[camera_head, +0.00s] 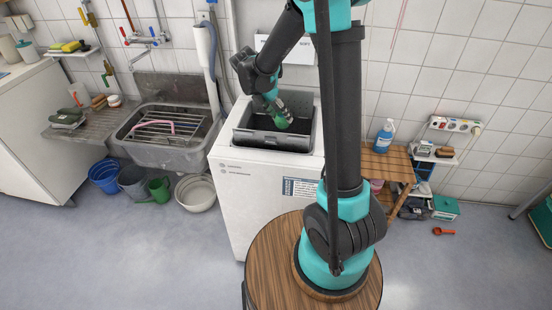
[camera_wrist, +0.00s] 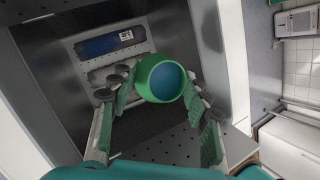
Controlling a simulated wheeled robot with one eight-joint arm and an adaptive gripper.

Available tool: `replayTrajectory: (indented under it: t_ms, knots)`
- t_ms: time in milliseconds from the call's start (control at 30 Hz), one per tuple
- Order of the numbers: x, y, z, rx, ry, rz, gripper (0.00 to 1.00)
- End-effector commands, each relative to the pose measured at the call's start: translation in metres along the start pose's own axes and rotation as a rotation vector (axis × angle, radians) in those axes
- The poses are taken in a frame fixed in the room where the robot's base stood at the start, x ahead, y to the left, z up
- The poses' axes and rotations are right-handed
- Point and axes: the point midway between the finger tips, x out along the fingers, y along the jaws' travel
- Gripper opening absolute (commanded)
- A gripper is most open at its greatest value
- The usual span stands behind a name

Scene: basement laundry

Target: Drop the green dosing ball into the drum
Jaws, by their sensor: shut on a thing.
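The green dosing ball (camera_wrist: 160,78), with a blue round face, is between the fingers of my gripper (camera_wrist: 158,92) in the wrist view. In the head view my gripper (camera_head: 277,112) points down into the open top of the white washing machine (camera_head: 255,180), and a bit of the green ball (camera_head: 284,121) shows at its tip. The dark drum (camera_wrist: 160,135) with perforated walls lies below and around the ball in the wrist view. The drum's rim (camera_head: 272,139) shows in the head view. How deep the ball sits is hard to tell.
A grey sink (camera_head: 165,135) with a wire rack stands left of the machine. Buckets and a basin (camera_head: 196,192) are on the floor below it. A wooden shelf (camera_head: 388,165) with a blue bottle (camera_head: 384,137) stands to the right. The floor at right front is mostly clear.

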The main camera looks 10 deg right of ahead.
Motion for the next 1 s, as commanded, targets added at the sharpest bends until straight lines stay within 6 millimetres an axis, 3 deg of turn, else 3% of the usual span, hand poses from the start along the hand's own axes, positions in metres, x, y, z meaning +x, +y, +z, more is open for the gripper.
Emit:
replayTrajectory:
  t_ms: [233, 700, 1000]
  knots:
    - [-0.002, -0.005, -0.005, -0.178, -0.054, 0.075, 0.22]
    - [0.038, 0.009, -0.021, -0.184, -0.055, 0.077, 0.22]
    - [0.05, 0.012, -0.027, -0.183, -0.054, 0.076, 0.22]
